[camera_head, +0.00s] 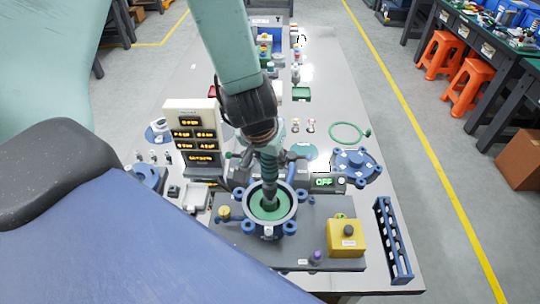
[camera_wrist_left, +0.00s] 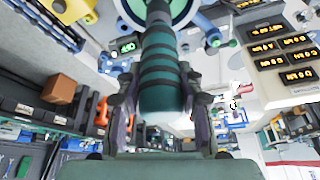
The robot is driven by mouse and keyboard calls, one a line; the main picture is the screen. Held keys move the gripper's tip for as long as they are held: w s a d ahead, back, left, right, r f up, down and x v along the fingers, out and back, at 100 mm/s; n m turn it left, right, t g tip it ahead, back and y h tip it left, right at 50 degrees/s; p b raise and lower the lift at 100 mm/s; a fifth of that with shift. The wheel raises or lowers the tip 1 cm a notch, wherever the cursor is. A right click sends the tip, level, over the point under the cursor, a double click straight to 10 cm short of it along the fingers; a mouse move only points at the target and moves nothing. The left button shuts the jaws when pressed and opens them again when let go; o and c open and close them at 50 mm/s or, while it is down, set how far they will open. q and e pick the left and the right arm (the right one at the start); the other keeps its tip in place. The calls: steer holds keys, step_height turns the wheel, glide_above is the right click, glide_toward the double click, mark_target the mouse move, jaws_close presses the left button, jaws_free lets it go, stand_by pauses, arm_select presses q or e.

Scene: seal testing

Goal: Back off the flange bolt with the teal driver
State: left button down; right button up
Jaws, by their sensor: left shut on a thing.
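The teal driver (camera_head: 269,176), banded with dark rings, points down in the head view. My left gripper (camera_head: 268,147) is shut around its upper part. In the left wrist view, the driver (camera_wrist_left: 161,72) lies between the two fingers of the gripper (camera_wrist_left: 163,104). Its lower end appears over the green middle of a round grey flanged housing (camera_head: 291,211) with blue lugs (camera_head: 289,230) around it. I cannot tell whether its tip touches anything. I cannot make out which part is the flange bolt; the driver and gripper cover part of the housing. My right gripper is not in view.
The housing sits on a dark base plate (camera_head: 230,249). A yellow box with a dark button (camera_head: 345,240) and a blue rack (camera_head: 394,240) stand to the right. An "OFF" display (camera_head: 325,182) and a blue flange cover (camera_head: 356,165) lie behind. A panel of lit readouts (camera_head: 194,134) stands left.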

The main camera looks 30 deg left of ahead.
arm_select(q)
steer(key=shift+s+d, duration=0.1)
steer(key=shift+d, duration=0.05)
steer(key=shift+f, duration=0.2)
stand_by(0.3)
steer(key=shift+f+b, duration=0.15)
steer(key=shift+b, duration=0.25)
steer(key=shift+f, duration=0.25)
steer(key=shift+f+b, duration=0.1)
steer(key=shift+b, duration=0.2)
steer(key=shift+f, duration=0.2)
steer(key=shift+s, duration=0.1)
stand_by(0.8)
steer(key=shift+s+f, duration=0.15)
stand_by(0.6)
steer(key=shift+r+p, duration=0.35)
steer(key=shift+p, duration=0.65)
stand_by(3.5)
